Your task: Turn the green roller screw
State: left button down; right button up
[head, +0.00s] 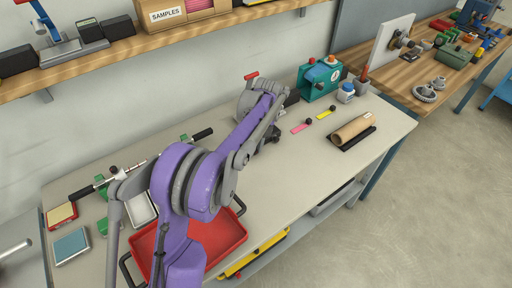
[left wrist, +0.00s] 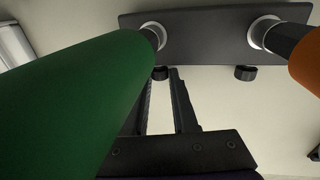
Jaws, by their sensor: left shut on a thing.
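In the left wrist view, a large green roller (left wrist: 75,100) fills the left side. Its end meets a dark bracket plate (left wrist: 205,35) through a light ring. Under that end is a small black knob, the green roller screw (left wrist: 160,73). My left gripper (left wrist: 168,76) has its thin dark fingers at this screw and is shut on it. An orange roller (left wrist: 308,60) shows at the right edge, with a second black knob (left wrist: 245,73) near its end. In the head view my purple and grey left arm hides the fingertips, and I cannot make out the rollers. My right gripper is not in view.
In the head view, a red tray (head: 225,235) lies at the front of the pale bench (head: 350,105). A teal machine (head: 318,78), a brown roll (head: 352,130) and pink and yellow strips lie to the right. A shelf (head: 110,50) runs above the bench.

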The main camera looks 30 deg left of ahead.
pick_arm(q)
jog(key=c, duration=1)
grip_release()
jog(key=shift+r, duration=0.1)
jog(key=r, duration=0.3)
jog(key=w+r, duration=0.1)
jog(key=r, duration=0.3)
jog(key=w+r+p, duration=0.1)
jog(key=r, duration=0.2)
jog(key=shift+d+r, duration=0.25)
jog(key=shift+d, duration=0.15)
jog(key=shift+s, duration=0.1)
